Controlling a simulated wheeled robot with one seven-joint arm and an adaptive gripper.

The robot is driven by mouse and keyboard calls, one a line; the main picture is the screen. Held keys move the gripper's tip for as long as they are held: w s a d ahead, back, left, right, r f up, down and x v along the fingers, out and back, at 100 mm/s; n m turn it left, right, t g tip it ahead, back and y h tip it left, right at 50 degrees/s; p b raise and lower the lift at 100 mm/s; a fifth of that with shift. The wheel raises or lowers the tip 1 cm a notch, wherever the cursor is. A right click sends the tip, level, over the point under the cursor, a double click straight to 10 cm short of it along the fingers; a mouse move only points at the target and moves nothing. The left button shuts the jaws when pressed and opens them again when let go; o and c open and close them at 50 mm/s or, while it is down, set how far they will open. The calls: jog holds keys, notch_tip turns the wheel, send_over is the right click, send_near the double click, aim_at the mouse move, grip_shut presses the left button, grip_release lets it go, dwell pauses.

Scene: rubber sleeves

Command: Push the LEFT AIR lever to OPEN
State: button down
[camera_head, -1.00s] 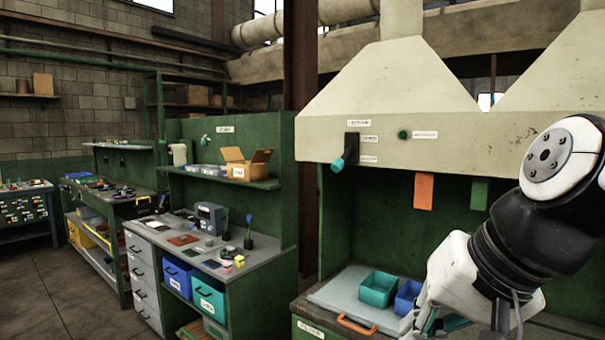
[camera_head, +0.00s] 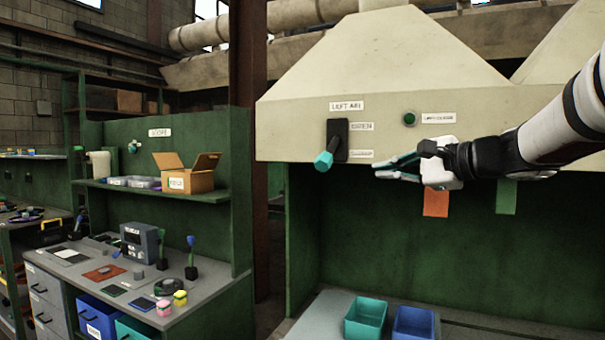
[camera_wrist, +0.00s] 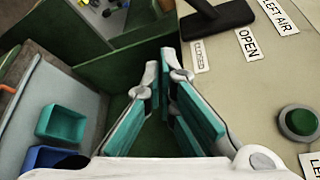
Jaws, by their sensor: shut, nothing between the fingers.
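The LEFT AIR lever (camera_head: 324,160) has a teal tip and sits low on its dark upright plate (camera_head: 339,136) on the cream hood. The lever tip points down and outward, beside the lower label. The OPEN label (camera_head: 361,127) is to the right of the plate's upper part, under the LEFT AIR label (camera_head: 347,106). My gripper (camera_head: 378,169) is to the right of the lever and slightly below it, apart from it, fingers pointing left. In the wrist view the fingers (camera_wrist: 163,60) meet at their tips with nothing between them. The dark lever plate (camera_wrist: 222,20) is beyond them, upper right.
A green button (camera_head: 409,119) is on the hood above my gripper. Orange (camera_head: 436,203) and green (camera_head: 506,197) tags hang below the hood edge. A teal bin (camera_head: 366,318) and a blue bin (camera_head: 413,323) stand on the bench below. The space left of the lever is open.

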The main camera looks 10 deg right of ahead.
aim_at(330, 152)
jog(key=x, duration=1)
jog(key=s+a, duration=0.1)
jog(key=s+r+p, duration=0.1)
jog(key=a, duration=0.1)
jog(key=shift+s+a+r+p, duration=0.25)
jog(key=shift+s+a+p, duration=0.1)
jog(key=shift+s+p, duration=0.05)
jog(key=shift+r+p, duration=0.1)
jog(key=shift+p, duration=0.2)
jog(key=shift+s+a+r+p, duration=0.1)
jog(key=shift+s+p, duration=0.1)
jog(key=shift+p, duration=0.3)
